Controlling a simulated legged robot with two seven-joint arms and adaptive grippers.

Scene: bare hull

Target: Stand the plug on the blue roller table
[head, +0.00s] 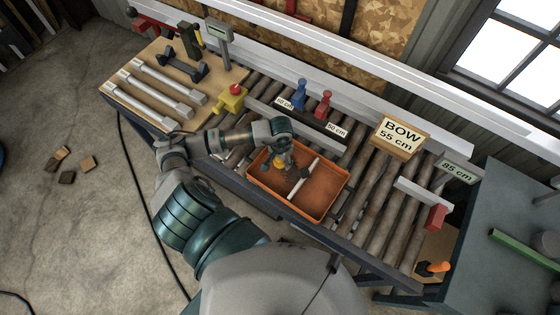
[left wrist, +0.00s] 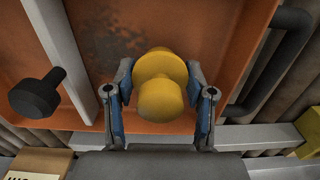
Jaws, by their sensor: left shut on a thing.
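My left gripper (head: 284,153) is over the orange tray (head: 325,204) and shut on a yellow knob-shaped plug (left wrist: 160,98). In the left wrist view the plug sits between both fingers, a round head in front of a wider flange. In the head view only a little of the yellow plug (head: 281,160) shows under the gripper. I cannot tell whether it touches the tray floor. The tray stands on the dark blue roller table (head: 378,200), whose rollers are bare to the tray's right. My right gripper is not in view.
A divider bar (head: 302,179) crosses the tray, with a black knob (left wrist: 36,95) beyond it. A yellow block with a red knob (head: 231,98) stands left of the tray. A blue piece (head: 299,95), a red piece (head: 323,104) and a BOW sign (head: 400,137) line the back.

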